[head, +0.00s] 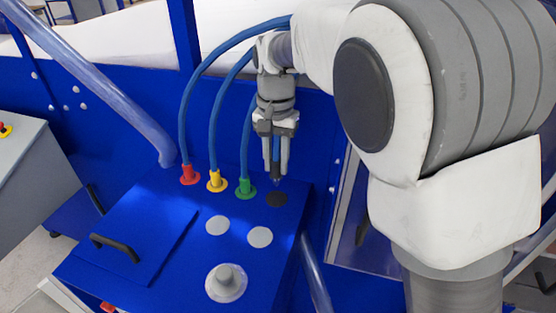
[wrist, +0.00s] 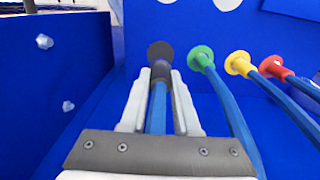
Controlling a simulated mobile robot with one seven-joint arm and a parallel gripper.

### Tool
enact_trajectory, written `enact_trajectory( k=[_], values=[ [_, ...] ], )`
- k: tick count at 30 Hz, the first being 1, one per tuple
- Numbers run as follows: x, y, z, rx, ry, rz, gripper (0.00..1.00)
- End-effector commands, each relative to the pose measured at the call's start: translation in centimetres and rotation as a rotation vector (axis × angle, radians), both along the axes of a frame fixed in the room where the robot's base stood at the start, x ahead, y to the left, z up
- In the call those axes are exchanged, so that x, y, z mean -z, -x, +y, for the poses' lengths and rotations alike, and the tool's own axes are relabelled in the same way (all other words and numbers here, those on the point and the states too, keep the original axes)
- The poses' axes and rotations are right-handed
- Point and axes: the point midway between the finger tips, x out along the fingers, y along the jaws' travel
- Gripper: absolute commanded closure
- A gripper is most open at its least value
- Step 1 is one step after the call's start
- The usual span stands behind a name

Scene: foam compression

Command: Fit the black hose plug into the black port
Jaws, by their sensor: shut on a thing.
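My gripper (head: 276,160) is shut on the black hose plug (head: 276,173), with its blue hose running back between the fingers. In the wrist view the gripper's fingers (wrist: 160,78) lie on both sides of the plug (wrist: 160,70). The black port (head: 277,199) is a dark disc on the blue box's top, just below the plug tip in the head view. In the wrist view the port (wrist: 160,48) shows just beyond the plug. The plug looks nearly in line with the port; I cannot tell whether they touch.
Green (head: 245,188), yellow (head: 216,181) and red (head: 189,174) plugs with blue hoses stand in a row left of the black port. The blue box top (head: 185,265) has grey discs, a grey knob (head: 226,281) and a black handle (head: 114,246). A blue wall stands behind.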

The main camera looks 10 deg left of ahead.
Motion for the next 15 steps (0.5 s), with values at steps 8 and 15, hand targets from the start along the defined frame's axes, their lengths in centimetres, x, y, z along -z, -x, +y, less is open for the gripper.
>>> enact_trajectory(
  k=[8,15],
  values=[
    [0.3,-0.2,0.1,0.009,0.0,-0.001,1.0],
    [2.0,-0.1,0.2,0.009,0.0,-0.001,1.0]
  ],
)
